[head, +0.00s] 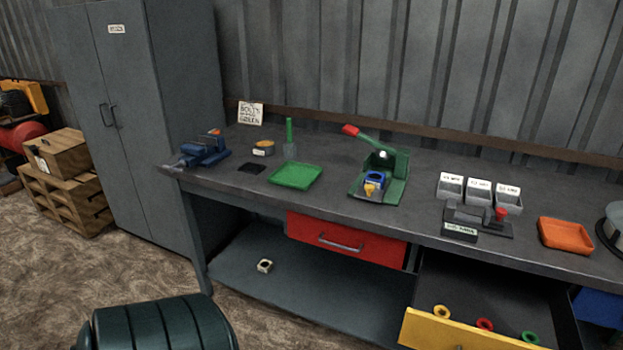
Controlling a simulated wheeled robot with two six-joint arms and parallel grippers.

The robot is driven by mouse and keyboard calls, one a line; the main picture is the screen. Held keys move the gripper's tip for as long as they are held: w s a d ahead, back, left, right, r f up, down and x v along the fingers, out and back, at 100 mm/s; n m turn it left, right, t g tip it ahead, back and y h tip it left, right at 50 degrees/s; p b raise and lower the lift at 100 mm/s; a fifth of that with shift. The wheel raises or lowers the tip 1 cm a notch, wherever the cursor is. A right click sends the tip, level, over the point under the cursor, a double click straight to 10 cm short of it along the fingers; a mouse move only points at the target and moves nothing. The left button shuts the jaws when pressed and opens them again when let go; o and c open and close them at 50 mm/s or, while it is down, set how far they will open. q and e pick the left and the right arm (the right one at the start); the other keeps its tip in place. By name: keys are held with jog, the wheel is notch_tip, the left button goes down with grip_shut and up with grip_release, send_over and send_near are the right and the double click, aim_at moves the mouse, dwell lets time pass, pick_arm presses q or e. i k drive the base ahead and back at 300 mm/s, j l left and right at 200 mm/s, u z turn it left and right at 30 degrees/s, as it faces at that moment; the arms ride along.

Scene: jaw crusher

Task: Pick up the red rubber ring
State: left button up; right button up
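The red rubber ring (485,325) lies in an open drawer with a yellow front (465,332), at the lower right of the head view. It lies close behind the drawer front, between a yellow ring (441,311) on its left and a green ring (530,338) on its right. The rings are apart from each other. Neither of my grippers is in view.
The drawer juts out below the grey workbench (330,160). A shut red drawer (345,240) is left of it. The benchtop holds a green press (380,175), a green tray (296,175) and an orange tray (565,235). A ribbed dark green object (160,325) stands at lower left.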

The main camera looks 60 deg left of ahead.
aim_at(484, 322)
jog(key=i+j+u, duration=0.15)
jog(key=j+u, duration=0.2)
jog(key=i+j+u, duration=0.35)
jog(key=j, duration=0.2)
jog(key=i+j+u, duration=0.15)
jog(key=j+u, duration=0.2)
jog(key=z, duration=1.35)
